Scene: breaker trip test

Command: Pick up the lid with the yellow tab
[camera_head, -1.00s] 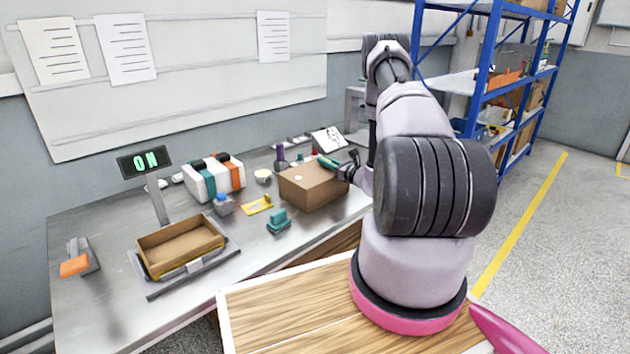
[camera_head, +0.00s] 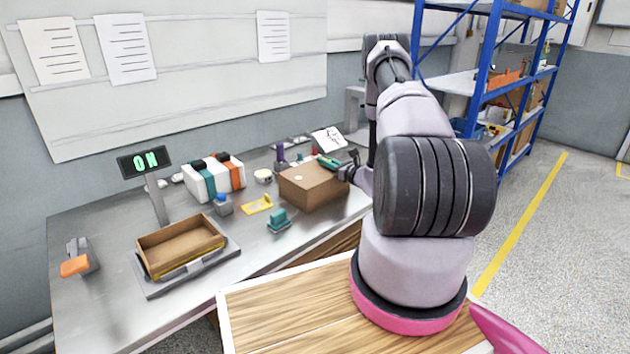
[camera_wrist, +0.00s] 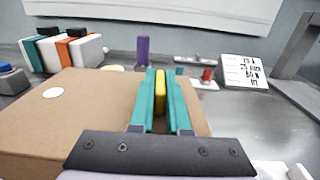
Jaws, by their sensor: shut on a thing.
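The lid looks like a brown, box-shaped cover (camera_head: 308,190) with a white dot on its top. It stands on the bench in the head view, and its brown top (camera_wrist: 75,110) fills the left of the wrist view. A yellow tab (camera_wrist: 160,92) stands upright at the lid. My gripper (camera_wrist: 160,88) has teal fingers pressed on both sides of the tab. In the head view my gripper (camera_head: 328,163) is over the lid's back right part. The tab is hidden there. I cannot tell whether the lid is clear of the bench.
An open brown tray (camera_head: 180,247) sits at the bench's front left, below a display (camera_head: 144,161) reading ON. A teal block (camera_head: 278,222), a yellow piece (camera_head: 257,204) and a blue-topped block (camera_head: 222,204) lie left of the lid. A purple post (camera_wrist: 143,50) stands behind it.

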